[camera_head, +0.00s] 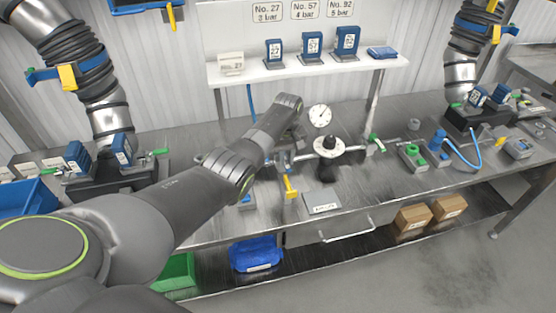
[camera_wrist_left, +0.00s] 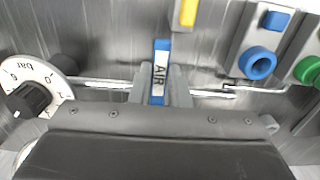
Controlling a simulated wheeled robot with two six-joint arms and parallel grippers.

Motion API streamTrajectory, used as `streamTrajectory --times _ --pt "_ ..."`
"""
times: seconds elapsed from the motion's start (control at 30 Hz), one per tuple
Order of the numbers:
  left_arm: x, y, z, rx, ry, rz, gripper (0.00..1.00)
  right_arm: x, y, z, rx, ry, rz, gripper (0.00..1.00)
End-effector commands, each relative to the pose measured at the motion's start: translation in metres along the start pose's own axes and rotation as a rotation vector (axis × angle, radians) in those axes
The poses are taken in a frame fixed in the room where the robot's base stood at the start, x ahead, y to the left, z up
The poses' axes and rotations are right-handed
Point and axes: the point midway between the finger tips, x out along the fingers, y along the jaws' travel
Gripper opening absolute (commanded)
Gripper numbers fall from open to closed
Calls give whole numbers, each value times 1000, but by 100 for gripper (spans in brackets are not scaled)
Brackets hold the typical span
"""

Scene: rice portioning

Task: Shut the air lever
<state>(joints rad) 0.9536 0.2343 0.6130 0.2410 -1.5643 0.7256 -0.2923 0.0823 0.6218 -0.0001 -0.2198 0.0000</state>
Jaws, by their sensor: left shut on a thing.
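The air lever (camera_wrist_left: 160,70) is a blue bar with a white "AIR" label. In the left wrist view it stands between the two fingers of my left gripper (camera_wrist_left: 161,90), which is shut on it. A thin metal pipe runs behind the lever to both sides. In the head view my left gripper (camera_head: 285,162) is at the pipework on the bench, partly hidden by my own arm. I cannot tell from these views whether the valve is open or shut. My right gripper is not in view.
A white regulator dial with a black knob (camera_head: 328,145) is close beside the gripper, below a round gauge (camera_head: 320,117). A yellow handle (camera_head: 290,187) hangs in front. Blue and green ring fittings (camera_wrist_left: 259,62) are nearby. A shelf (camera_head: 305,74) with blue devices stands behind.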

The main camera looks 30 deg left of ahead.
Motion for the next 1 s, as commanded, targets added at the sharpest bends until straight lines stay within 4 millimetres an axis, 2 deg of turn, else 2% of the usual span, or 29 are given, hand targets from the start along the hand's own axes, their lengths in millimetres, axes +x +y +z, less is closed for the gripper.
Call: streamTrajectory --times 0.13,0.17,0.33,0.6,0.73,0.87,1.0 --pt "-1 0 -1 -4 1 1 0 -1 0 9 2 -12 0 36" --pt "-1 0 -1 -4 1 1 17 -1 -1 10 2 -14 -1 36" --pt "-1 -1 -1 -3 1 1 38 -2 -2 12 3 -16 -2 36" --pt "-1 -1 -1 -2 1 1 38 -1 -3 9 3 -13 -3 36" --pt "-8 0 -1 -2 2 2 38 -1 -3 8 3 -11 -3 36" --pt "-25 0 -2 -1 4 3 38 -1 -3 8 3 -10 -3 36" --pt "-54 0 -2 -1 7 4 38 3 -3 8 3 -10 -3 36"
